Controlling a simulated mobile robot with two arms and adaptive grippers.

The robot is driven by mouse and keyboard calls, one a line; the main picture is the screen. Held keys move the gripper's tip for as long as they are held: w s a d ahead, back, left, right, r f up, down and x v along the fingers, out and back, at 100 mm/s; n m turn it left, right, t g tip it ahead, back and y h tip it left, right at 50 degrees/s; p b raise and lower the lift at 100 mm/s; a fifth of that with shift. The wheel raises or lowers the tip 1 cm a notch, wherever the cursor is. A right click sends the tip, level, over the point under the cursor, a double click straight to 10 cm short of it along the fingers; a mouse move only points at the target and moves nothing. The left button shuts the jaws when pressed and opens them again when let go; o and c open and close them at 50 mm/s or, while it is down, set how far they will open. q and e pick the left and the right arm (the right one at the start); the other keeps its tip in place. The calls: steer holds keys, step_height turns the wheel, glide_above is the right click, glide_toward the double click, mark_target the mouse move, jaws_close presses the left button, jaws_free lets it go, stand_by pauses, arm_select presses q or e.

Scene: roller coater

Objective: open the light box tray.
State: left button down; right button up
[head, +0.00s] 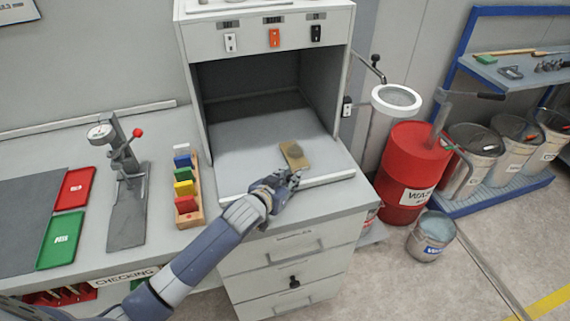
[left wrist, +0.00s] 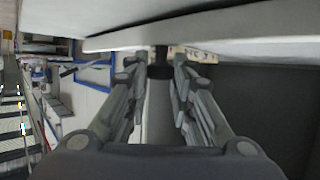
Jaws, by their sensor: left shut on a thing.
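The light box (head: 192,85) is a grey cabinet with an open front and switches along its top. Its pale tray (head: 235,155) reaches forward past the box's side walls and ends in a white front edge (head: 328,178). A tan block with a grey round piece (head: 294,154) lies on the tray. My left gripper (head: 287,181) is at the middle of the front edge and hides part of it. In the left wrist view its fingers (left wrist: 160,70) are closed around a dark knob (left wrist: 160,57) at the tray's pale edge (left wrist: 115,40). My right gripper is not in view.
Left of the box are a rack of coloured blocks (head: 185,187), a gauge stand (head: 127,165), and red (head: 75,188) and green (head: 61,240) trays. Drawers (head: 293,250) lie below. A red drum (head: 408,170) and a bucket (head: 430,238) stand to the right.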

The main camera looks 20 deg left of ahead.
arm_select(q)
steer(key=s+d, duration=0.1)
steer(key=s+d+p, duration=0.1)
steer(key=s, duration=0.1)
steer(key=shift+s+d, duration=0.1)
steer(key=shift+d, duration=0.05)
steer(key=shift+s+d, duration=0.1)
steer(key=shift+s, duration=0.15)
steer(key=c, duration=1.4)
jaws_free()
steer(key=v, duration=1.2)
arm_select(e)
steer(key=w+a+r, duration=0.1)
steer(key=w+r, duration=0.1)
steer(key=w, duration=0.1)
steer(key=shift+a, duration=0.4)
